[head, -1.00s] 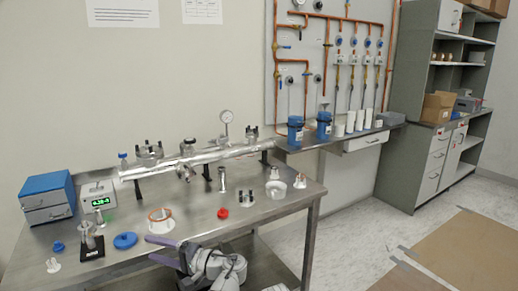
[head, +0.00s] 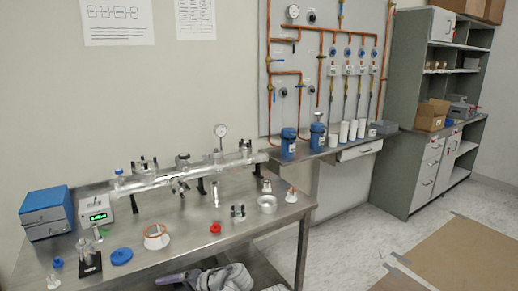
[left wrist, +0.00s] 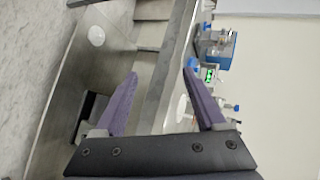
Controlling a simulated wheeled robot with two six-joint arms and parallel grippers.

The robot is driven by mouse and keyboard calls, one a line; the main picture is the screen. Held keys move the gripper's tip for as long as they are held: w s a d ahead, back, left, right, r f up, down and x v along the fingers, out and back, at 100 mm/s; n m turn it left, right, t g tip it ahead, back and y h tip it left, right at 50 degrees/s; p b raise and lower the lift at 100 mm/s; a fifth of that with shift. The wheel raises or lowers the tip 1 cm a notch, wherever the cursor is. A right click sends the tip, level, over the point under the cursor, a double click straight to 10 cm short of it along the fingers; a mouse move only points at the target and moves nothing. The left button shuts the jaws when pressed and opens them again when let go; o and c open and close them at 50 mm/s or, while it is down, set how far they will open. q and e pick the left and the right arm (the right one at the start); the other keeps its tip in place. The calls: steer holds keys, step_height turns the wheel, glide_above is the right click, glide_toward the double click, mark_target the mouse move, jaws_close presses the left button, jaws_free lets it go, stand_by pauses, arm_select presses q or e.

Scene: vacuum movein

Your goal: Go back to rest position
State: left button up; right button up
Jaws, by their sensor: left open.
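My left gripper (head: 172,279) is at the bottom edge of the head view, by the front edge of the steel bench (head: 190,243); only a bit of purple finger shows beside my pale arm link. In the left wrist view the gripper (left wrist: 160,73) has its two purple fingers spread wide, with nothing between them. It is in front of the bench edge, which runs behind the fingers. My right gripper is not in view.
The bench holds a long metal tube assembly (head: 160,180), a blue box (head: 46,205), a lit display unit (head: 96,211), a blue lid (head: 121,256), a red-rimmed white ring (head: 156,238) and a red cap (head: 215,229). Grey shelves (head: 401,130) stand at right.

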arm_select(q)
steer(key=s+d+r+g+h+p, duration=0.1)
steer(key=s+d+h+p, duration=0.4)
steer(key=d, duration=0.4)
steer(key=s+d+r+m+g+h+p, duration=0.1)
steer(key=s+d+g+h+p, duration=0.1)
steer(key=s+d+h+p, duration=0.4)
steer(key=d+p, duration=0.1)
steer(key=d, duration=0.2)
steer(key=shift+s+r+p, duration=0.15)
steer(key=shift+r+p, duration=0.1)
steer(key=shift+p, duration=0.05)
steer(key=shift+c, duration=0.3)
